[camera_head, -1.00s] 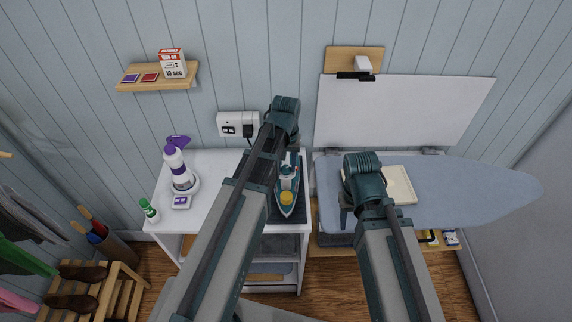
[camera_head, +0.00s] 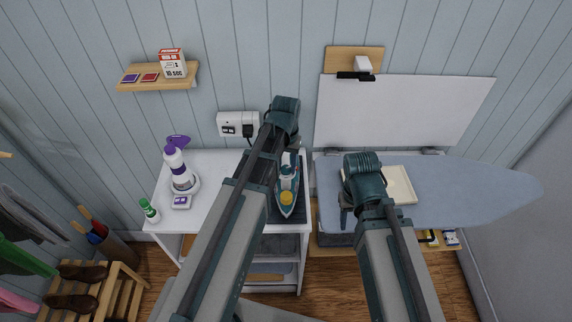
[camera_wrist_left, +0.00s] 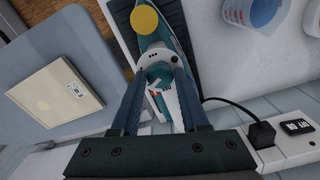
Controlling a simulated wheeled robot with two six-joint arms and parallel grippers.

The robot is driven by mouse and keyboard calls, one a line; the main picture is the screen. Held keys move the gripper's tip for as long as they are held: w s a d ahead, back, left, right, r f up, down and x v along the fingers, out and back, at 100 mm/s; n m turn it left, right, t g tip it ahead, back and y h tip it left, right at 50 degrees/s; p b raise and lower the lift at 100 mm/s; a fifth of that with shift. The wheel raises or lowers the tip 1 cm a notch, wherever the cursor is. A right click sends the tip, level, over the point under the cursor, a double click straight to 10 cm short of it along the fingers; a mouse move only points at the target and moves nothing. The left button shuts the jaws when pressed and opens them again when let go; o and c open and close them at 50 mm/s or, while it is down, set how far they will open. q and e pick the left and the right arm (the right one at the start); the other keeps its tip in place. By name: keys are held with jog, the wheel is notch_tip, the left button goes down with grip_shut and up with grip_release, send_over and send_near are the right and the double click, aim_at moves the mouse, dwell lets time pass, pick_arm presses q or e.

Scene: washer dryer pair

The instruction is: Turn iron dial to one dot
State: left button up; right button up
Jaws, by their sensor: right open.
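The iron (camera_head: 287,182), teal and white with a round yellow part (camera_head: 286,198), lies on a dark ribbed pad (camera_head: 298,212) on the white cabinet top. The left wrist view also shows the iron (camera_wrist_left: 160,50) and its yellow part (camera_wrist_left: 145,18). My left gripper (camera_wrist_left: 159,78) is over the iron, its two fingers apart on either side of a teal part; whether they touch it is unclear. The dial's dot marks cannot be read. In the head view my left arm hides part of the iron. My right gripper (camera_head: 346,212) is open and empty over the ironing board (camera_head: 470,190).
A cream square plate (camera_head: 402,186) lies on the ironing board. A purple-topped spray bottle (camera_head: 176,165) and a small green-capped bottle (camera_head: 149,210) stand on the cabinet's left. A wall socket (camera_head: 237,126) with a plugged cord (camera_wrist_left: 262,133) is behind the iron.

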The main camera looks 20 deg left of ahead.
aim_at(286, 169)
pick_arm(q)
jog(key=o, duration=0.4)
jog(key=shift+c, duration=0.2)
jog(key=shift+r, duration=0.1)
notch_tip(286, 169, up, 14)
jog(key=p, duration=1.4)
jog(key=shift+f, duration=0.2)
jog(key=s+d+f+m+b, duration=0.2)
jog(key=s+d+f+b, duration=0.3)
jog(key=s+f+b, duration=0.2)
jog(key=s+d+f+m+y+b, duration=0.1)
jog(key=s+d+f+b, duration=0.4)
jog(key=f+b, duration=0.6)
jog(key=s+m, duration=0.1)
jog(key=s, duration=0.1)
jog(key=shift+s+d+f+b, duration=0.15)
jog(key=shift+s+d+b, duration=0.1)
jog(key=shift+s+b, duration=0.05)
